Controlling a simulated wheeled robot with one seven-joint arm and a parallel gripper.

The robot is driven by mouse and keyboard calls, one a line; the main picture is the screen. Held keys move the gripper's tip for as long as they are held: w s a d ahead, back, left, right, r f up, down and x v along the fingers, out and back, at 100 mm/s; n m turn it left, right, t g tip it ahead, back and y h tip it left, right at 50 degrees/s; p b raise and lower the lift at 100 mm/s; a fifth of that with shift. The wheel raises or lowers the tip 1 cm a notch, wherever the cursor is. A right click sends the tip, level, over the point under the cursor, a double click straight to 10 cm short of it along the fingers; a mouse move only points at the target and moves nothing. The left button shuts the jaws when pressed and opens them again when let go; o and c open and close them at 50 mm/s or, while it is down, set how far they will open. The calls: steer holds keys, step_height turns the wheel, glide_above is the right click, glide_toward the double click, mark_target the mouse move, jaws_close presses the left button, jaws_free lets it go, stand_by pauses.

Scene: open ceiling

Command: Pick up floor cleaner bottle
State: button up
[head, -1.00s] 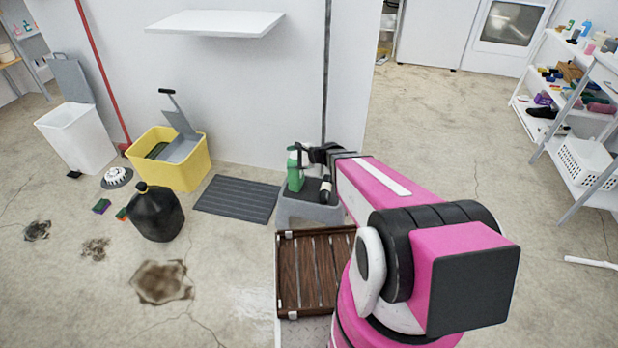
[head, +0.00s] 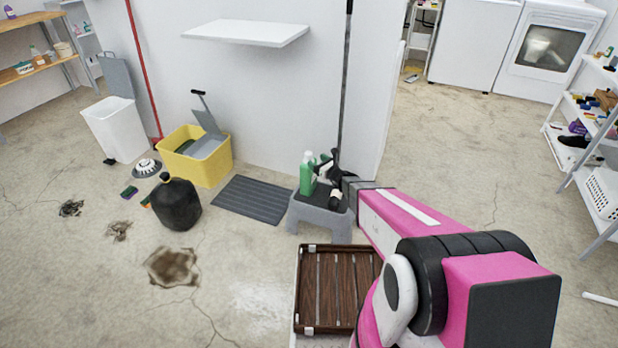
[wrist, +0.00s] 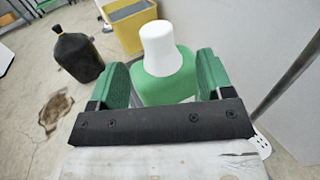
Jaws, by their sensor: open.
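A green bottle (head: 307,177) with a white cap stands upright on a small grey step stool (head: 318,221) with a dark top. In the wrist view the bottle (wrist: 166,88) shows its green shoulder and large white cap between my two green finger pads. My gripper (wrist: 162,78) is open, with one finger on each side of the bottle. I cannot tell whether either pad touches it. In the head view my gripper (head: 327,177) is just right of the bottle and partly hidden. The bottle's lower part is hidden in the wrist view.
A brown slatted crate (head: 309,290) lies in front of the stool. The wall is close behind.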

mark_target(311, 157)
steer(key=shift+x, duration=3.1)
steer(key=shift+s+r, duration=0.1)
steer(key=shift+r, duration=0.05)
jaws_close()
